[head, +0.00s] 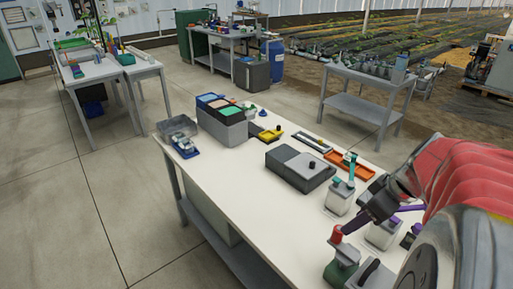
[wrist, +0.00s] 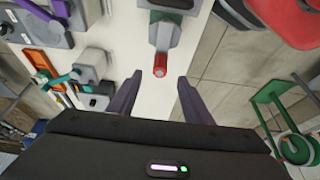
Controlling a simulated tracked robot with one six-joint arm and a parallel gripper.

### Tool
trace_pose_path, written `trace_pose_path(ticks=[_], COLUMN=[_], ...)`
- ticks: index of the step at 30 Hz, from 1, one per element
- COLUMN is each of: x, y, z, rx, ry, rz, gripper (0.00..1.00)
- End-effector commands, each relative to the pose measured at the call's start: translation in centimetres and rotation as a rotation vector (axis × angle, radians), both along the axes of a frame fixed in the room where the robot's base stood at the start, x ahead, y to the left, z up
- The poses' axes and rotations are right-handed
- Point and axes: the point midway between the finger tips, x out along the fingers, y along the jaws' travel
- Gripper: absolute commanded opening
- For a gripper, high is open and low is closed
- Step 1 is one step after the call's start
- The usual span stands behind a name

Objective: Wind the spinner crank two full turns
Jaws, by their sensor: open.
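The crank unit has a grey arm with a red-tipped handle (head: 336,234) and a green base (head: 341,274), near the front of the white table. In the wrist view the red handle tip (wrist: 160,70) points toward me, just ahead of my fingertips and roughly midway between them. My gripper (wrist: 160,84) is open, with its two purple fingers apart and nothing between them. In the head view one purple finger shows close beside the red handle; my arm hides part of the table there.
A grey box with a black knob (head: 312,165) and an orange tray (head: 365,181) lie farther back. Bins (head: 222,132) stand at the far end. The table's front left stretch (head: 225,185) is clear.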

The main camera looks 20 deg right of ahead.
Motion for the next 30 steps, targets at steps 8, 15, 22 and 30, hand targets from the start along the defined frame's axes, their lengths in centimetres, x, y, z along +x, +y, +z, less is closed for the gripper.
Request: trace_pose_path(ticks=[8, 15, 22, 30], x=[1.3, 2.5, 3.7, 4.6], y=[0.6, 1.0, 1.5, 1.8], z=[-3.3, -6.4, -9.4, -11.7], rx=[0.003, 0.003, 0.002, 0.002], ry=[0.002, 0.002, 0.003, 0.002], rz=[0.002, 0.002, 0.003, 0.003], gripper=[0.45, 0.45, 0.45, 0.45])
